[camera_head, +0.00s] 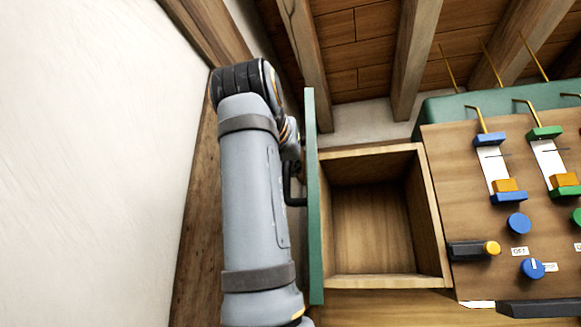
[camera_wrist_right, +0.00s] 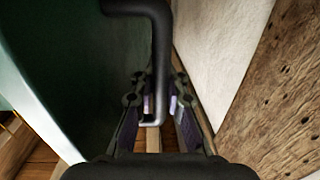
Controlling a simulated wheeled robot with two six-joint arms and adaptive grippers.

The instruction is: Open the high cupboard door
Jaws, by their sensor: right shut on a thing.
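The dark bent door handle (camera_head: 291,190) is on the door's left face, partly hidden by my right arm. In the right wrist view the handle (camera_wrist_right: 158,45) runs down between the two fingers of my right gripper (camera_wrist_right: 158,112), which is shut on it beside the green door (camera_wrist_right: 75,75). My left gripper is not in view.
A wooden panel (camera_head: 470,190) with blue, green and yellow knobs and sliders stands to the right of the cupboard. Thin brass rods (camera_head: 490,62) rise behind it. A white wall (camera_head: 90,160) is close on the left.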

